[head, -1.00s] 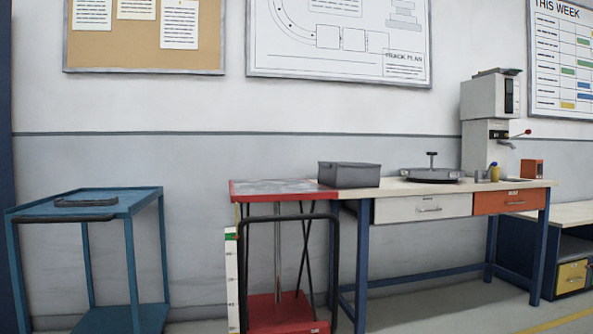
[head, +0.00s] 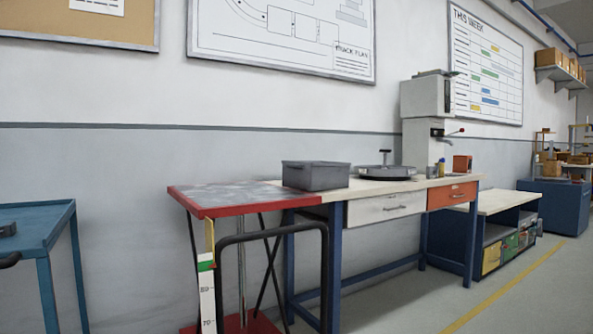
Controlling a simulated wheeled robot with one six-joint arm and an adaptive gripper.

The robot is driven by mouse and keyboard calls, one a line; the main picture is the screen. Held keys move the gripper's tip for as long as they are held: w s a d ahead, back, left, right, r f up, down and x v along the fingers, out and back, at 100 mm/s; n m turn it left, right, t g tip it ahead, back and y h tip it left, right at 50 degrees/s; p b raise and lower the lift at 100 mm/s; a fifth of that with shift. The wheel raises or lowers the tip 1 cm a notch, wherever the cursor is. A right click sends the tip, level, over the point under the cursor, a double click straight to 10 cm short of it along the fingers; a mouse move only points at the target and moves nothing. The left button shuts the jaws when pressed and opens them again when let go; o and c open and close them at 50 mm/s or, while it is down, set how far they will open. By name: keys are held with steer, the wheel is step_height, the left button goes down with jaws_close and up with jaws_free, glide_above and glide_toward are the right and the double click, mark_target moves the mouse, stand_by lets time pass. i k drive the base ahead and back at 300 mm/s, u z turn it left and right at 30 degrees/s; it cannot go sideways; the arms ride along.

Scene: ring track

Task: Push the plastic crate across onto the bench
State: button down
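The plastic crate (head: 316,177) is a grey open-topped box, upright at the left end of the bench (head: 400,187). It appears to rest on the pale bench top, right by the seam with the red-rimmed lift table (head: 225,200). Its underside is hidden, so I cannot tell whether any part still overlaps the table. The lift table has a grey scuffed top and stands against the bench, its top at about bench height. A black tubular handle (head: 270,232) rises at its near side. My gripper is not in view.
A round grey turntable-like fixture (head: 384,172) stands on the bench right of the crate, with a press machine (head: 425,125) behind. A height scale (head: 207,290) stands by the lift table. A blue cart (head: 40,235) is at left. Floor is free at right front.

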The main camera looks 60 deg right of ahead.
mark_target(305, 175)
steer(key=z, duration=0.8)
steer(key=i, duration=0.8)
steer(key=z, duration=0.95)
